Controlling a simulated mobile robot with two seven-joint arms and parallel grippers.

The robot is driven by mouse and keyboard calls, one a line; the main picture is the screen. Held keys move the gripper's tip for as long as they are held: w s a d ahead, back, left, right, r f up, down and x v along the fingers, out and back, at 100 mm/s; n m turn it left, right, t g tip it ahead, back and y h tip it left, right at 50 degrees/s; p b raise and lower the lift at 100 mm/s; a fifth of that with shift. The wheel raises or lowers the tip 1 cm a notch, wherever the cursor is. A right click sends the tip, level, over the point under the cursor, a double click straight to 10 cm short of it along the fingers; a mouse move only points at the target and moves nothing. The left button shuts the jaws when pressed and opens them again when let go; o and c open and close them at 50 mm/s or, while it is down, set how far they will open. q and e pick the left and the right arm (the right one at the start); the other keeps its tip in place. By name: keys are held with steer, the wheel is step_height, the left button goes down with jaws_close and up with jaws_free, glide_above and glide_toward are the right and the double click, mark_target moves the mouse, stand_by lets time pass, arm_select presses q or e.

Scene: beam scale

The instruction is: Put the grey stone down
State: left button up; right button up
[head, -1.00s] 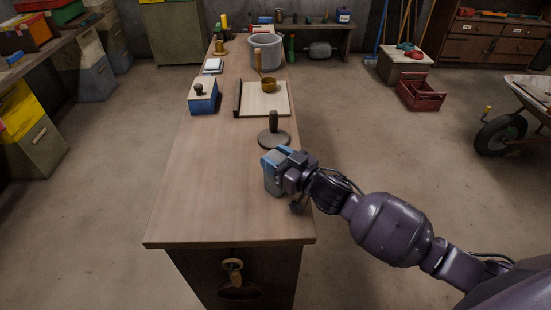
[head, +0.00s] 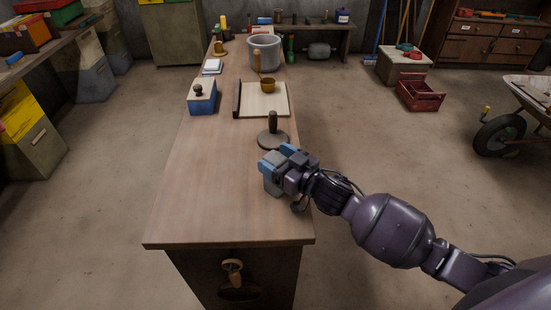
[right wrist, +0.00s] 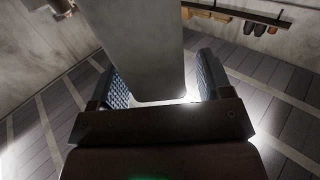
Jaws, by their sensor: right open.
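The grey stone (right wrist: 148,45) shows as a smooth grey block between the two blue-padded fingers of my right gripper (right wrist: 160,85) in the right wrist view. A gap shows between the stone and the right-hand finger. In the head view my right gripper (head: 277,162) is over the right edge of the wooden bench (head: 205,195), with its fingers apart around the stone (head: 272,184). The stone is partly hidden by the fingers, and I cannot clearly see its contact with the bench top. My left gripper is not in view.
A round grey base with an upright dark handle (head: 273,122) stands just behind the gripper. Farther back are a pale board (head: 255,103), a brass cup (head: 268,86), a blue box with a knob (head: 203,103) and a grey pot (head: 265,52). The bench's near left part is bare.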

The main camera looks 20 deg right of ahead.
steer(key=v, duration=1.1)
steer(key=shift+s+p, duration=0.3)
steer(key=shift+p, duration=0.05)
steer(key=shift+d, duration=0.1)
steer(key=s+d+f+m+g+h, duration=0.2)
steer(key=s+f+g+h, duration=0.15)
steer(key=s, duration=0.45)
steer(key=s+d+f+m+g+h, duration=0.1)
steer(key=s+f+m+g+h, duration=0.15)
steer(key=s+g, duration=0.45)
steer(key=s+d+f+m+g+h, duration=0.15)
steer(key=s+f+h, duration=0.25)
steer(key=s, duration=0.6)
steer(key=w+f+n+t+y, duration=0.1)
steer(key=w+f+t, duration=0.6)
steer(key=f, duration=0.1)
steer(key=shift+w+f, duration=0.15)
steer(key=shift+w, duration=0.2)
